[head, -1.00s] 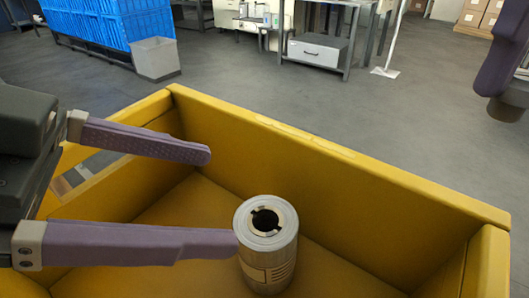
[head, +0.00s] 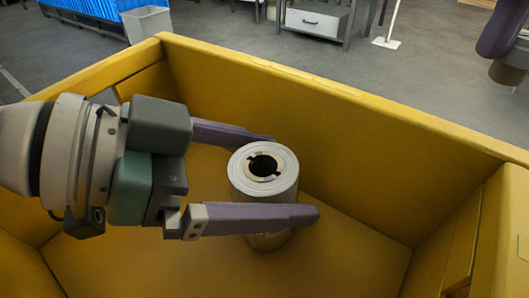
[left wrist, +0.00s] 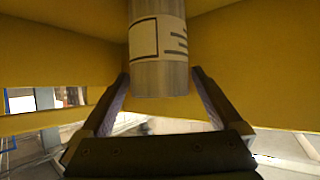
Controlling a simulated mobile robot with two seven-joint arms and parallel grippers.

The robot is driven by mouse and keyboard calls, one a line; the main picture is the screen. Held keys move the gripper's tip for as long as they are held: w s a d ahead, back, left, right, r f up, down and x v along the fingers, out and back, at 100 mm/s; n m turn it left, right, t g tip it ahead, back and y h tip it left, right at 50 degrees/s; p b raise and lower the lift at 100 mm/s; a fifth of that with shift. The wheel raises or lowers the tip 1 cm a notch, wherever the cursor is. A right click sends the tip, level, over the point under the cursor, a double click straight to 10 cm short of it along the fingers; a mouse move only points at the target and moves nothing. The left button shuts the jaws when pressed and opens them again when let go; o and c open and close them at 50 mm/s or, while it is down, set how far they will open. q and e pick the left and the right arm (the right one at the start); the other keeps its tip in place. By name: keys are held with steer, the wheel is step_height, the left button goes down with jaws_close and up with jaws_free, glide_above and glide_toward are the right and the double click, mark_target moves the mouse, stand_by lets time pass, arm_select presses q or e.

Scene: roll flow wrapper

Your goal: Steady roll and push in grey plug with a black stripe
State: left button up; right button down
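The roll (head: 262,212), a silvery cylinder with a dark notched hole in its top, stands upright inside a yellow bin. My left gripper (head: 295,177) is open, with one purple finger on the far side of the roll and one on the near side. A gap between fingers and roll shows in the left wrist view, where the roll (left wrist: 158,75) bears a pale label. My right gripper (head: 500,28) shows only in part at the upper right edge. A dark round piece (head: 507,73) hangs below its finger; I cannot make out a black stripe on it.
The yellow bin (head: 340,115) has high walls around the roll and my left gripper. Its floor is bare to the right of the roll. Beyond it on the grey floor stand a grey waste bin (head: 147,23) and a bench with a drawer (head: 318,22).

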arm_select(q)
jaws_close()
stand_by(0.6)
arm_select(e)
steer(key=a+f+n, duration=0.2)
steer(key=a+n, duration=0.9)
steer(key=a, duration=0.6)
steer(key=shift+s+f, duration=0.2)
steer(key=shift+f, duration=2.4)
